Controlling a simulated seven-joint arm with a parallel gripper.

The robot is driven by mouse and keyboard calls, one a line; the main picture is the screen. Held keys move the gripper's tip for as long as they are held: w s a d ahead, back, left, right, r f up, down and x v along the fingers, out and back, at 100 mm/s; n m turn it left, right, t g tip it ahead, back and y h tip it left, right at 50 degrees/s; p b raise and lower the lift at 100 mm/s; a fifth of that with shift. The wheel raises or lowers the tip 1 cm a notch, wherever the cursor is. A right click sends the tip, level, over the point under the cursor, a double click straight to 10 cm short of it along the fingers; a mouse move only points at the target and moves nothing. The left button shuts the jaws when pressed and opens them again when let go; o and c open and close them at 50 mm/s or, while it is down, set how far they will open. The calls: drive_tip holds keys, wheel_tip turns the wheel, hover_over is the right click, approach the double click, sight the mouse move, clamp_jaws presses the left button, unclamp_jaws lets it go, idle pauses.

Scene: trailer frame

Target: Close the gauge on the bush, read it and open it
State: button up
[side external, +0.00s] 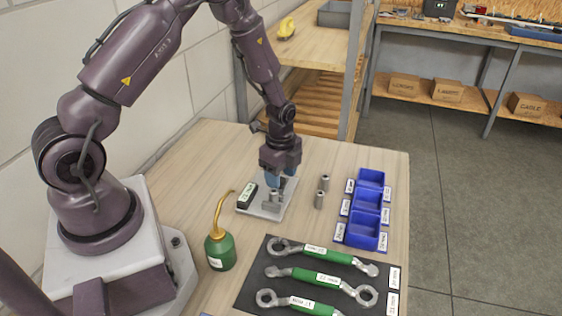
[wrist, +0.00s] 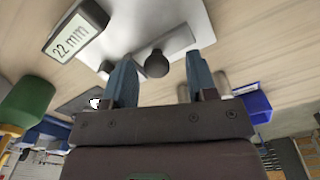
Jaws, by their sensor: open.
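The gauge (side external: 270,210) is a pale metal plate with upright grey jaw parts, lying on the wooden bench. Its display block (side external: 247,195) is dark-edged; in the wrist view the display (wrist: 76,34) reads 22 mm. My gripper (side external: 277,182) points down over the gauge. In the wrist view my gripper (wrist: 158,80) is open, its blue fingers on either side of a dark round knob (wrist: 157,63), with a gap visible on each side. Two grey bushes (side external: 325,182) (side external: 319,199) stand on the bench right of the gauge. Whether a bush sits between the gauge jaws is unclear.
Blue labelled bins (side external: 367,210) stand right of the bushes. A green oil can (side external: 219,248) with a tall spout stands front left of the gauge. A dark mat (side external: 252,297) with green-handled wrenches lies in front. Bare bench surrounds the gauge's back side.

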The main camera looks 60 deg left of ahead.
wheel_tip(320, 180, up, 13)
drive_tip(key=shift+f, duration=0.2)
idle(0.4)
drive_tip(key=s+d+r+n+t, duration=0.2)
drive_tip(key=s+d+r+n, duration=0.3)
drive_tip(key=s+r, duration=0.3)
drive_tip(key=s+d+r+n+t, duration=0.3)
drive_tip(key=s+d+r+n, duration=0.2)
drive_tip(key=s+r+n, duration=0.3)
wheel_tip(320, 180, up, 3)
drive_tip(key=shift+s+d+f+n+t, duration=0.15)
drive_tip(key=shift+s+n+t, duration=0.15)
drive_tip(key=shift+s, duration=0.3)
idle(0.6)
